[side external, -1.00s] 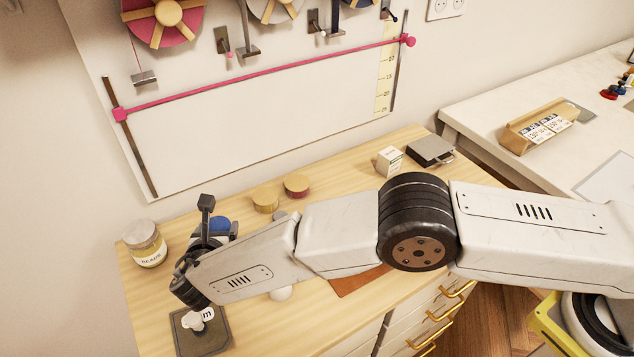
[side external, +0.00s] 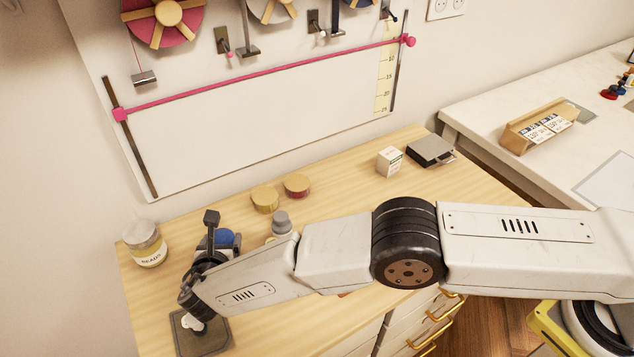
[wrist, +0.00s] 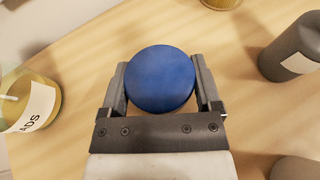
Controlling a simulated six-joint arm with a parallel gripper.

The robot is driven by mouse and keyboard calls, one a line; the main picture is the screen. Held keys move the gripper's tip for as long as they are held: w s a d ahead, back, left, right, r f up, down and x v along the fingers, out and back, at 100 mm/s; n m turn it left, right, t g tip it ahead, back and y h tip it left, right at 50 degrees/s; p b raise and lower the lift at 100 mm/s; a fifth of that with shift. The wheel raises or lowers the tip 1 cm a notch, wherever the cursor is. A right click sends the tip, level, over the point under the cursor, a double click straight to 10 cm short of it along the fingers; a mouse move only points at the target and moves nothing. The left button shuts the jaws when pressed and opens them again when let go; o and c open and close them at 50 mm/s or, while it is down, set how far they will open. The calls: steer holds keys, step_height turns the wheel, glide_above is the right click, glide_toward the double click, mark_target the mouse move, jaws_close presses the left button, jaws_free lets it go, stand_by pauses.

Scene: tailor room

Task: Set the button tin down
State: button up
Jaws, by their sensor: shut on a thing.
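The button tin, round with a blue lid (wrist: 160,78), sits between the two fingers of my gripper (wrist: 162,92) in the wrist view. My gripper is shut on it from both sides. In the side view the blue tin (side external: 222,237) shows only in part behind my wrist, at the left end of the wooden cabinet top (side external: 340,182). My wrist hides its underside, so I cannot tell whether it touches the wood.
A beads jar (side external: 145,246) stands left of the tin. A grey-capped bottle (side external: 281,224) and two gold-lidded tins (side external: 265,200) (side external: 297,186) stand to the right and behind. A dark square pad (side external: 215,338) lies in front. A small white box (side external: 389,162) stands farther right.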

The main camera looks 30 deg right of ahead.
steer(key=o, duration=1.1)
steer(key=shift+f, duration=0.1)
steer(key=shift+s+a+r, duration=0.1)
steer(key=shift+r, duration=0.1)
steer(key=v, duration=1.1)
steer(key=shift+s+a+r, duration=0.1)
steer(key=shift+s+a, duration=0.05)
steer(key=shift+s, duration=0.15)
